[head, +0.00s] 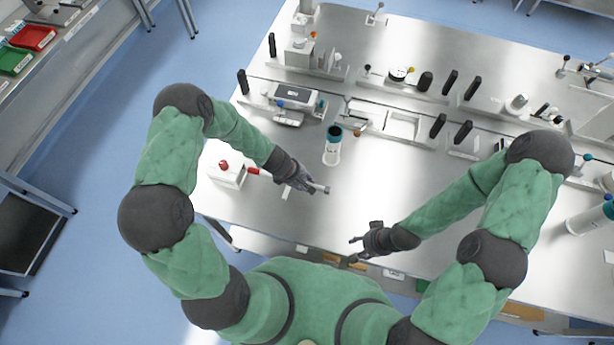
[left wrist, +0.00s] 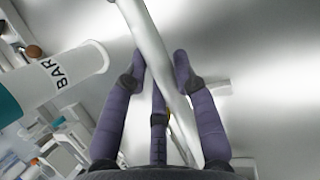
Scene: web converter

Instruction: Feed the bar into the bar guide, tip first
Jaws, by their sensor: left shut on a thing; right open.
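The bar is a smooth pale metal rod (left wrist: 150,45) that runs slantwise between the fingers of my left gripper (left wrist: 160,68) in the left wrist view. In the head view my left gripper (head: 310,187) is shut on it, with a grey end (head: 326,190) sticking out to the right. The bar guide seems to be the white tube with a teal collar, marked BAR (left wrist: 62,78). It shows upright in the head view (head: 332,152), behind the left gripper and apart from the bar. My right gripper (head: 353,252) is open and empty near the front edge.
A white box with a red button (head: 228,174) stands left of the left hand. A red piece (head: 254,171) shows behind that hand; I cannot tell whether it belongs to the bar. Devices and trays (head: 400,124) line the back. The middle of the steel table (head: 390,175) is clear.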

